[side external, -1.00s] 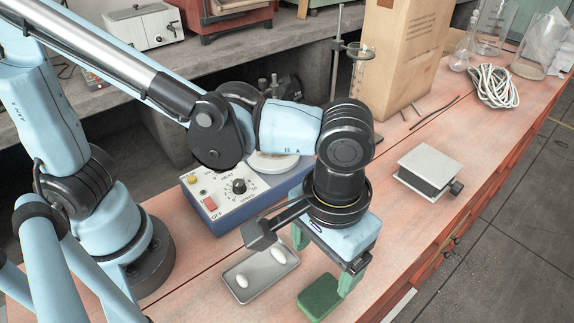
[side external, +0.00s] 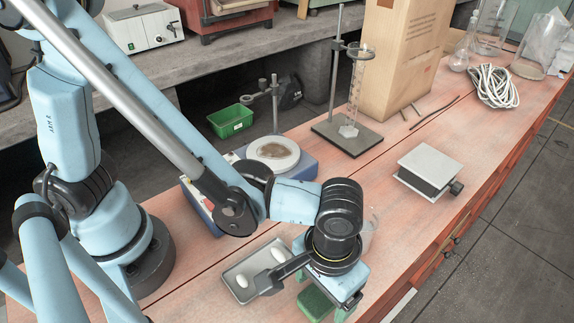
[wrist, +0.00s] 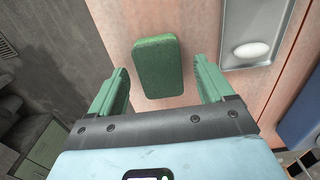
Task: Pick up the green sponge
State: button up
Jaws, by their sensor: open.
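The green sponge (wrist: 157,66) lies flat on the bench, a rounded rectangular block. In the wrist view it sits between and just beyond the two green fingers of my gripper (wrist: 162,84). The fingers are apart with nothing between them that they touch. In the side view the sponge (side external: 314,303) is partly hidden beneath my gripper (side external: 325,296), which hangs over it. The exact height of the fingertips above the bench is hard to tell.
A metal tray (side external: 237,273) with two white egg-shaped items lies close to the left of the sponge. A hotplate stirrer (side external: 297,166) stands behind. A small lab jack (side external: 427,172) and coiled cable (side external: 493,86) are to the right. The bench between is clear.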

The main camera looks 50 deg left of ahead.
aim_at(322, 294)
jog(key=shift+f, duration=0.1)
jog(key=c, duration=1.1)
jog(key=shift+c, duration=0.2)
notch_tip(322, 294, up, 10)
dwell(0.3)
